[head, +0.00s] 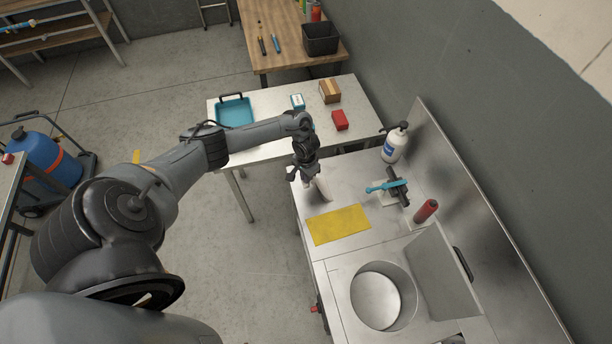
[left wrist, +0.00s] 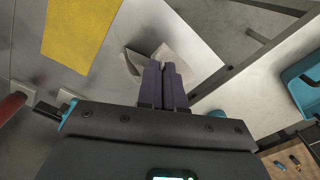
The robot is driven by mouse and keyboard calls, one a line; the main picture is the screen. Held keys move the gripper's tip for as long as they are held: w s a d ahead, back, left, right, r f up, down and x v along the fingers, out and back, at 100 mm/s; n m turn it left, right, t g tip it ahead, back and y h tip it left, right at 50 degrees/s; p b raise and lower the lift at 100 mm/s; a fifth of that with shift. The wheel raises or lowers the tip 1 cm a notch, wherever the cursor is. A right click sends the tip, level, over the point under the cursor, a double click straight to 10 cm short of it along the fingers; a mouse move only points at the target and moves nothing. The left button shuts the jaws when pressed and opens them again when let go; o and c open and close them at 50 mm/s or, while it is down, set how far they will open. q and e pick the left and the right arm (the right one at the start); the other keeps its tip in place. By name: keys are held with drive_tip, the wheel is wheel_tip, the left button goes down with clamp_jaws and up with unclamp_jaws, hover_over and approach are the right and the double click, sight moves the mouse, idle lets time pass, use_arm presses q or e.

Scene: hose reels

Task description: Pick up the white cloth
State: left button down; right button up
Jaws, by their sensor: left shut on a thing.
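The white cloth (left wrist: 185,62) shows in the left wrist view at the tips of my left gripper (left wrist: 166,72), bunched between the fingers and spreading to both sides. The fingers are shut on the cloth. Whether its lower edge touches the counter is hard to tell. My right gripper is not in view.
A yellow cloth (head: 339,225) lies flat on the steel counter (head: 347,172). A round basin (head: 376,299) is nearer. A table behind holds a blue tray (head: 235,113) and small boxes.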

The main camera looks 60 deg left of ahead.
use_arm(q)
wheel_tip(320, 180, up, 15)
drive_tip(key=shift+p, duration=0.4)
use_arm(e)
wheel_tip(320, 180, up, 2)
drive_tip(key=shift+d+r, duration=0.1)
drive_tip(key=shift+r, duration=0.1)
